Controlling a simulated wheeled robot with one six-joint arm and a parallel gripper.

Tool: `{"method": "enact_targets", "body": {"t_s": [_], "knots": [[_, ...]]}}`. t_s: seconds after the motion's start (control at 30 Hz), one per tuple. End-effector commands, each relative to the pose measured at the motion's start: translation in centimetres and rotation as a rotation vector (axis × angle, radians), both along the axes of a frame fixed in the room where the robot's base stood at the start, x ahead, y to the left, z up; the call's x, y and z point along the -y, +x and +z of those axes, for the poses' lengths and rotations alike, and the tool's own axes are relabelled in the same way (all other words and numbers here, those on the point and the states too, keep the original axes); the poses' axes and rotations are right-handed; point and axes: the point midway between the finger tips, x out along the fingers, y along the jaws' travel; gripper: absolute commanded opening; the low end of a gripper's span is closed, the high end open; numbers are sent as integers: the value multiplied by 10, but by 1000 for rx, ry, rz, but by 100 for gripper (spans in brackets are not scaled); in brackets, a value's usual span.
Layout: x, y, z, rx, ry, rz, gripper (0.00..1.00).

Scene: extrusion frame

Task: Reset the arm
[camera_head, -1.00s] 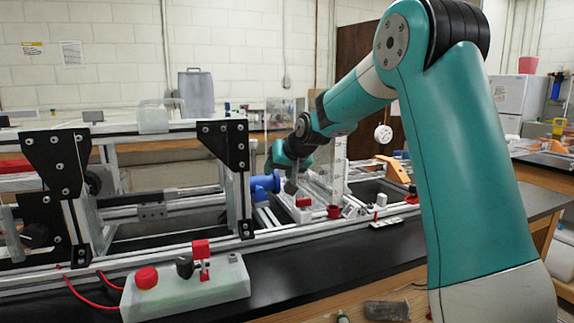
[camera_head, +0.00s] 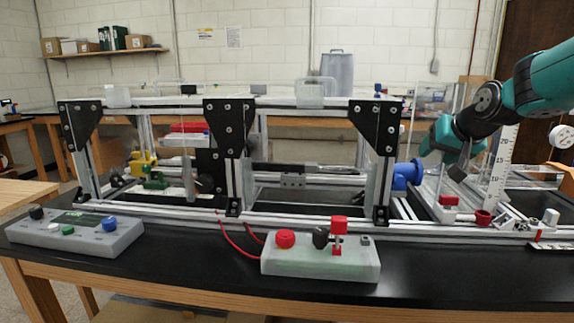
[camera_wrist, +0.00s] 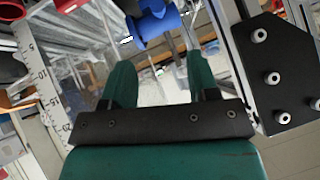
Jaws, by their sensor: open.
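My teal arm reaches in from the right edge in the head view. My gripper (camera_head: 447,152) hangs just right of a blue cylindrical fitting (camera_head: 407,175) on the right end of the extrusion frame (camera_head: 300,210). In the wrist view my gripper (camera_wrist: 161,72) has two teal fingers spread apart with nothing between them. The blue fitting (camera_wrist: 155,20) shows beyond the fingertips there. I cannot tell the exact distance between them.
A black corner plate (camera_head: 376,125) is to the left. A grey control box (camera_head: 320,262) and another (camera_head: 75,232) sit in front on the black bench.

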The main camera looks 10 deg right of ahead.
Motion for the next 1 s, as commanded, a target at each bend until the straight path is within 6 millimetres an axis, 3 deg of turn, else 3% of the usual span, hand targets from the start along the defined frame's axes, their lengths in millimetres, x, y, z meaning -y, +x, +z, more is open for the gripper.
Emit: {"method": "enact_targets", "body": {"t_s": [0.13,0.23,0.4,0.5,0.6,0.7,0.83,1.0], "knots": [[-61,-23,1,-66,8,133,54],[-126,-61,-1,-151,11,291,54],[-222,-158,-12,-317,-5,601,54],[-256,-221,-20,-407,-25,769,54],[-274,-273,-27,-480,-46,906,54],[-282,-308,-32,-529,-63,996,54],[-284,-328,-36,-557,-73,1049,54],[-284,-330,-37,-560,-74,1052,54]]}}
